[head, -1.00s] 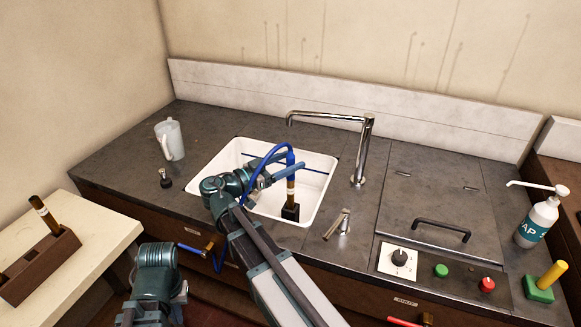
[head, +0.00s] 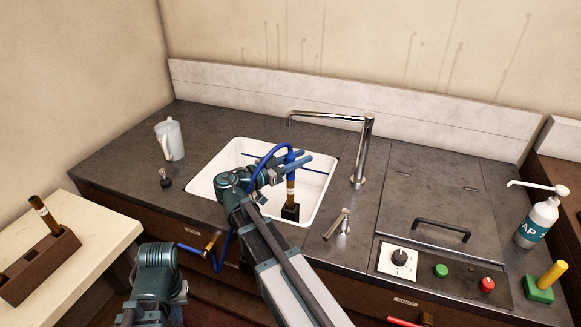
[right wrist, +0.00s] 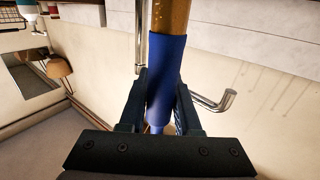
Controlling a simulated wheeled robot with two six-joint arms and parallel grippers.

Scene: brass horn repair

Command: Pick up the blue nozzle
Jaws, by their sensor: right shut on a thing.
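The blue nozzle (head: 291,156) sits on the top end of an upright brown-gold tube (head: 291,188) in the sink. My right gripper (head: 298,163) is shut on the nozzle. In the right wrist view, the blue nozzle (right wrist: 166,75) is between the two dark fingers (right wrist: 160,103), with the tube (right wrist: 171,15) still running into its end. The blue hose (head: 262,160) loops from the nozzle down past my right wrist. My left gripper (head: 180,292) hangs at the lower left, away from the nozzle; its fingers are not clear.
The tube stands in a black block (head: 291,212) in the white sink (head: 222,158). A chrome faucet (head: 367,150) and a small lever (head: 338,222) stand right of it. A white jug (head: 172,140) stands left. A blue rod crosses the sink. The hose passes a holder (head: 210,243) at the counter front.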

